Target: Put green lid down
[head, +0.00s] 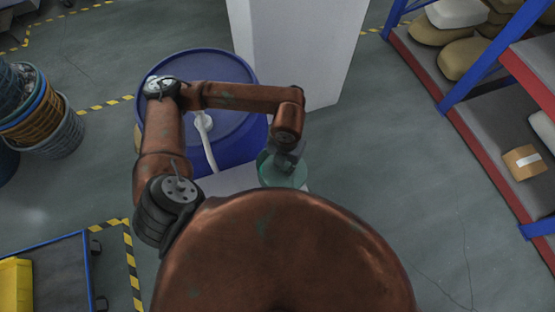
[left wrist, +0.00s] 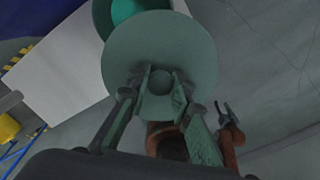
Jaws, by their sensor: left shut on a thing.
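The green lid (left wrist: 160,48) is a round grey-green disc with a small round knob (left wrist: 161,82). My left gripper (left wrist: 160,80) is shut on the lid at this knob, with a finger on each side of it. In the head view the lid (head: 290,178) is partly hidden under my left gripper (head: 287,150). Behind the lid, the left wrist view shows a round opening with a bright green inside (left wrist: 126,10), partly covered from sight. My right gripper (left wrist: 229,112) shows small in the left wrist view, its fingers apart and empty.
A white surface (left wrist: 62,60) lies beside and below the lid. A blue drum (head: 235,130) with a pale hose (head: 209,150) stands behind it, under my left arm. A white column (head: 305,45) rises at the back. Shelving (head: 470,125) stands at right; floor between is clear.

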